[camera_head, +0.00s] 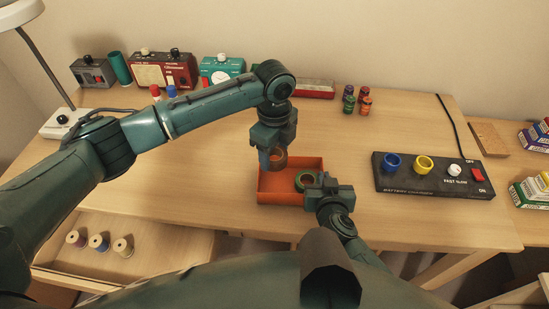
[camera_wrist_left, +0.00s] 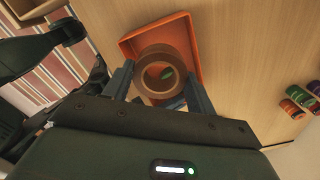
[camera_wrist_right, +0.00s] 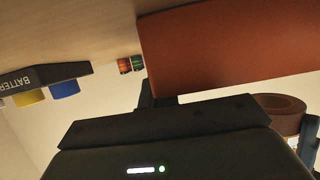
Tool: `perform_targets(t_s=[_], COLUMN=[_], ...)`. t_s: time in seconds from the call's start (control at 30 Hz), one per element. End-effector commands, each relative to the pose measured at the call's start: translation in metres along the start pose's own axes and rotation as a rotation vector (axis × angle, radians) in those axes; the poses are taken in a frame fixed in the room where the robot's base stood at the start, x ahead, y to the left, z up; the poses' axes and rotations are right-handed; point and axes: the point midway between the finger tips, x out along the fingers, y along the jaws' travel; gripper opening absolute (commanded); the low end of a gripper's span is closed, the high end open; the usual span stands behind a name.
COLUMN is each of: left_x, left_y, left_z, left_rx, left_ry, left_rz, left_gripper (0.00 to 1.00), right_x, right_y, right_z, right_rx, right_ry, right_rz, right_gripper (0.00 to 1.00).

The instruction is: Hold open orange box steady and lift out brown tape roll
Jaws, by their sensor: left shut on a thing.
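The open orange box (camera_head: 284,196) sits on the desk and shows as an orange wall in the right wrist view (camera_wrist_right: 230,45). My left gripper (camera_head: 273,161) is shut on the brown tape roll (camera_wrist_left: 160,73), one finger on each side. The roll is at the box's back left, and in the right wrist view (camera_wrist_right: 281,112) it appears clear of the wall's rim.
A black battery charger panel (camera_head: 433,188) stands to the right. Radios and instruments (camera_head: 165,71) line the back left. An open drawer (camera_head: 130,238) with spools is at front left. The desk left of the box is clear.

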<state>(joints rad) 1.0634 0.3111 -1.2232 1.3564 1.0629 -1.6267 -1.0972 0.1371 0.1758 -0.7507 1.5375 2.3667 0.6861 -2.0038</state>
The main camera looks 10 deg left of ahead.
Motion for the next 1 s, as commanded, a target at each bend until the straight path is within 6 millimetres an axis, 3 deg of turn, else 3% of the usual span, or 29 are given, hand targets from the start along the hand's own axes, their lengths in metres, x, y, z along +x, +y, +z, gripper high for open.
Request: perform_targets(t_s=[0.2,0.53,0.83,1.0], left_x=[-0.001,-0.001,0.000,0.000], left_y=[0.000,0.000,0.000,0.000], left_z=[0.000,0.000,0.000,0.000], left_rx=[0.000,0.000,0.001,0.001], left_ry=[0.000,0.000,0.000,0.000], left_rz=[0.000,0.000,0.000,0.000], left_gripper=[0.34,0.34,0.34,0.34], right_x=[0.000,0.000,-0.004,-0.028], right_y=[0.000,0.000,0.000,0.000], right_z=[0.001,0.000,0.000,0.001], right_rx=[0.000,0.000,-0.001,-0.001], right_ry=[-0.001,-0.001,0.000,-0.001], right_rz=[0.000,0.000,0.000,-0.001], right_gripper=[0.00,0.28,0.28,0.28])
